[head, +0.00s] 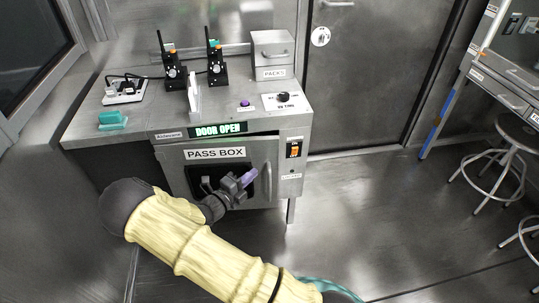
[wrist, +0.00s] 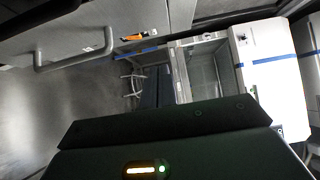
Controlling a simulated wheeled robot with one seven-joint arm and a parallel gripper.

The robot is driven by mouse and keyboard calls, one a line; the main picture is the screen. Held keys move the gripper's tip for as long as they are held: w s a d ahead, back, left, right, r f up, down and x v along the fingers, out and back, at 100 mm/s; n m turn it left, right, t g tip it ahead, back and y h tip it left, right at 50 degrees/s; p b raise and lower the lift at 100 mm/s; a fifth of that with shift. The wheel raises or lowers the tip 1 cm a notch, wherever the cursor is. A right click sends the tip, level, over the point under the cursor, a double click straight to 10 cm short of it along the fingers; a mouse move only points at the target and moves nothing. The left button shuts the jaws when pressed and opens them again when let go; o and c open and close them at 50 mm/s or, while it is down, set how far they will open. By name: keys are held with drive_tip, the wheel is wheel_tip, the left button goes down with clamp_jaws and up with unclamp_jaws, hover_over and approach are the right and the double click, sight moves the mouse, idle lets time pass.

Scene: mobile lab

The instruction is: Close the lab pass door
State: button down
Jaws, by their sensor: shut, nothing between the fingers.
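The pass box door (head: 205,172) is a grey panel with a "PASS BOX" label and a dark window, on the front of the metal cabinet. A green sign (head: 218,129) above it reads "DOOR OPEN". The door looks slightly ajar, with a thin dark gap along its top edge. A grey bar handle (wrist: 75,58) shows at the upper left of the wrist view. My arm and gripper hide the door's lower part.
Radios (head: 215,66), a power strip (head: 124,90), a small drawer box (head: 273,55) and a dial panel (head: 286,101) sit on the cabinet. An orange switch (head: 294,149) is right of the door. Stools (head: 512,150) stand far right; the floor (head: 385,205) between is clear.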

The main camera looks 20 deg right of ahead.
drive_tip(key=b, duration=0.1)
approach(277, 145)
drive_tip(key=s+d, duration=0.1)
drive_tip(key=d, duration=0.3)
drive_tip(key=shift+w+d+b, duration=0.2)
drive_tip(key=shift+w+b, duration=0.05)
drive_tip(key=shift+w, duration=0.3)
drive_tip(key=shift+w+d+b, duration=0.2)
drive_tip(key=shift+w, duration=0.4)
drive_tip(key=shift+w+d, duration=0.2)
drive_tip(key=shift+w, duration=0.5)
